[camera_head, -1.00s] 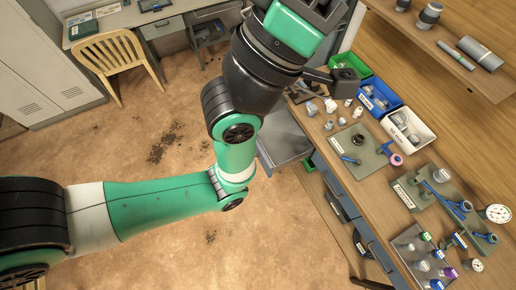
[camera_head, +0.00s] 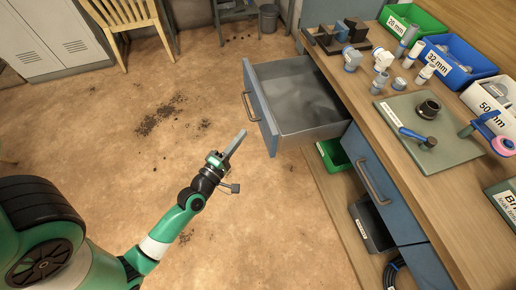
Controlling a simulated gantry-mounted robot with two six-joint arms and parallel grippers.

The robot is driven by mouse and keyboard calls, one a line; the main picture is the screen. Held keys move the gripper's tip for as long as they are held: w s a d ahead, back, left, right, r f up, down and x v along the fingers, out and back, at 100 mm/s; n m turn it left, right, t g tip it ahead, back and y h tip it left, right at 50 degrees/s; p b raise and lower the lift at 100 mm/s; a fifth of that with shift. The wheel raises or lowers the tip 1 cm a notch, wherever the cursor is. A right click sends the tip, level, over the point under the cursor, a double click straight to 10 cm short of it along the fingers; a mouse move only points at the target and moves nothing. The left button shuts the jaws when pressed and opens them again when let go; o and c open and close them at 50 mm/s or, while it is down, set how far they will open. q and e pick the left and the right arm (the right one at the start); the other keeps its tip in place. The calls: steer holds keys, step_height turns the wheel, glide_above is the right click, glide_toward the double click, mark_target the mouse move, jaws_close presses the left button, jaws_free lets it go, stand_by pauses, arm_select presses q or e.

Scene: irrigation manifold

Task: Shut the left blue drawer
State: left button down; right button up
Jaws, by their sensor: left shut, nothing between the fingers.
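The left blue drawer (camera_head: 262,112) stands pulled out from under the workbench. Its grey inside is bare, and its curved handle (camera_head: 249,106) faces left. My left gripper (camera_head: 238,138) is shut and empty. In the picture it lies just left of and below the drawer's front, over the floor, with a visible gap to it. Its fingers point up and to the right. My right gripper is not in view.
A second blue drawer (camera_head: 391,203) is closed in the bench. The wooden workbench top (camera_head: 350,105) carries fittings, a green mat (camera_head: 455,141) and labelled bins. A green bin (camera_head: 334,156) sits below.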

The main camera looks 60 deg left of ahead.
arm_select(q)
steer(key=g+b, duration=0.1)
steer(key=b, duration=0.3)
glide_toward(261, 124)
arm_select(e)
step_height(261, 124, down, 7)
arm_select(q)
steer(key=shift+n+g+y, duration=0.3)
steer(key=shift+n+y, duration=0.1)
steer(key=shift+y, duration=0.1)
steer(key=p+x, duration=0.2)
steer(key=r+p+x, duration=0.1)
steer(key=p+x, duration=0.1)
steer(key=x, duration=0.1)
steer(key=shift+w+d, duration=0.15)
steer(key=shift+w+d+f+p, duration=0.1)
steer(key=shift+w+p, duration=0.2)
steer(key=shift+w, duration=0.05)
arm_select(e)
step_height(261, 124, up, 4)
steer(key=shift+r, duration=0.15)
arm_select(q)
steer(key=shift+w, duration=0.1)
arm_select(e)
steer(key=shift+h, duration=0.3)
